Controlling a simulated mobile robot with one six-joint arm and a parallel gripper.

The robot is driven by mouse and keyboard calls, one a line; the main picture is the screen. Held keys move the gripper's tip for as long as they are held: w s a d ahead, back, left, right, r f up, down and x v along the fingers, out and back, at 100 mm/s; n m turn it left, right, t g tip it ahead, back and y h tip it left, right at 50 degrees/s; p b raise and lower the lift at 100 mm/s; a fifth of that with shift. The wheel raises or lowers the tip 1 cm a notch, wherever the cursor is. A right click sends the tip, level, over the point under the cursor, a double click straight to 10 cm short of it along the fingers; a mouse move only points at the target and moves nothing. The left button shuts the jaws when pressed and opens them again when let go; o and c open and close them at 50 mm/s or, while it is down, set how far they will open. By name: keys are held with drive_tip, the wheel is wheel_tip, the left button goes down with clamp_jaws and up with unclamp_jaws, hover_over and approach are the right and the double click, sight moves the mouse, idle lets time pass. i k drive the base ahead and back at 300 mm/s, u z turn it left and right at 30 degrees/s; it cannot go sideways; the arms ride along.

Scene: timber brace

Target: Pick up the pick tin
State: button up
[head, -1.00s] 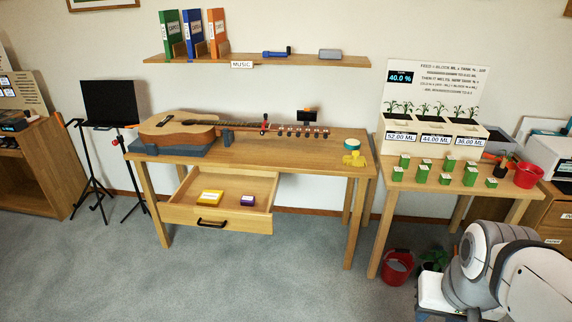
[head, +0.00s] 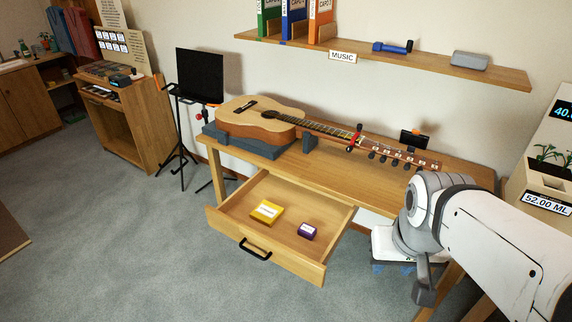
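Nothing in the head view is clearly marked as the pick tin. The open drawer (head: 228,222) under the guitar table holds a flat yellow box (head: 267,211) and a smaller purple box (head: 307,230) with a pale label, lying apart. A grey rounded case (head: 470,60) sits on the wall shelf. The table's right end, where a round teal-and-yellow item stood in the earlier view, is hidden behind my arm. My arm is folded at the right, apart from the drawer. A dark grey part hangs below its joint; I cannot make out gripper fingers.
A guitar (head: 262,118) lies across the table (head: 370,165) on a dark support. The drawer juts out over open carpet (head: 150,250). A music stand (head: 199,76) is left of the table. The shelf (head: 440,63) holds binders and a blue item.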

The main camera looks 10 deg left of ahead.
sight(306, 231)
drive_tip(key=u, duration=0.35)
drive_tip(key=i, duration=0.85)
drive_tip(key=u, duration=0.35)
drive_tip(key=k, duration=0.75)
drive_tip(key=u, duration=0.2)
drive_tip(key=i, duration=0.75)
drive_tip(key=z, duration=0.05)
